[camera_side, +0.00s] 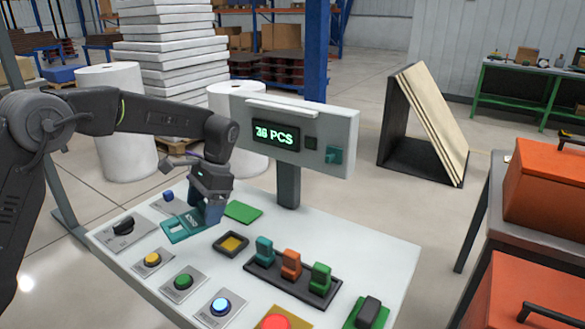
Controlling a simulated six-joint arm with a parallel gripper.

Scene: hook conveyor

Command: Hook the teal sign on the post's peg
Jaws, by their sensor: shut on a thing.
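The teal sign (176,235) is a flat plate with lettering and a cut-out, at the left of the white table. My gripper (208,218) points down with its fingers shut on the sign's right end. The sign is on or just above the table top; I cannot tell which. A grey post (288,188) stands at the table's back and bears a display panel (236,118) reading a number and "PCS". A small teal part (335,156) sticks out at the panel's lower right. I cannot make out for certain which part is the peg.
The white table (385,250) carries yellow, green, blue and red buttons in front, and a rack (262,272) of teal, orange and green blocks. Orange boxes (550,180) stand at right.

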